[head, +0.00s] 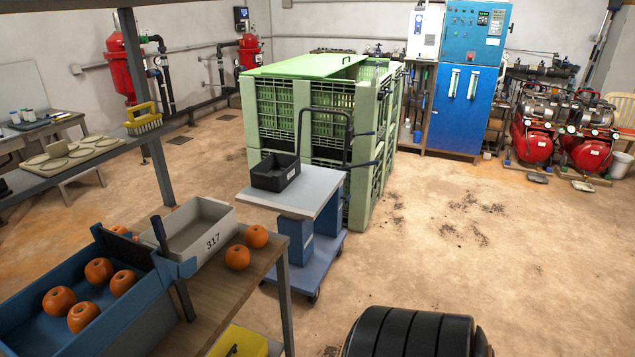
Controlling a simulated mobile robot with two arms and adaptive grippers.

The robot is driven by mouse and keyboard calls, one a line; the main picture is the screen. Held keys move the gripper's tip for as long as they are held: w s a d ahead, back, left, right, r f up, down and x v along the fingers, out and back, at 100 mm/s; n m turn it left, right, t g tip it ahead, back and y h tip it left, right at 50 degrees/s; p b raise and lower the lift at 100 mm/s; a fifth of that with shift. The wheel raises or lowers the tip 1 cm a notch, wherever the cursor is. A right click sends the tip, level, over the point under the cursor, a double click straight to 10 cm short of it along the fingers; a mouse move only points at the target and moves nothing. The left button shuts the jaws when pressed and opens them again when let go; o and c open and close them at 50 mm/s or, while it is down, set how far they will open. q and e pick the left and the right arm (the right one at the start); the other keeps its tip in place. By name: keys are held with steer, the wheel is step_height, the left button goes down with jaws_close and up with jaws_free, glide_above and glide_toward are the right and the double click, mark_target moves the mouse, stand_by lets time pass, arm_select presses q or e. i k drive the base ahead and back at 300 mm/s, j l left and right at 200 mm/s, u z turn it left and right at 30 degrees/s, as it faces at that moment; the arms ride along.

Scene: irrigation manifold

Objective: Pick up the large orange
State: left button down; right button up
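Several oranges are in the head view at the left. One orange (257,236) and another orange (237,257) lie on the wooden shelf top (215,300), to the right of a grey bin marked 317 (212,241). More oranges lie in a blue bin (150,287): one at its back (99,271), one at its right (123,282), one at its left (59,301) and one at its front (82,316). Part of another orange (119,230) shows behind the blue bin's rim. The oranges look close in size; I cannot tell which is the large one. Neither gripper is in view.
A blue cart (312,240) with a black tray (275,172) stands beyond the shelf, before a green crate (300,120). A black ribbed rounded thing is at the bottom edge. The floor to the right is open.

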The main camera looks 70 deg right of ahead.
mark_target(256, 236)
steer(key=z, duration=1.7)
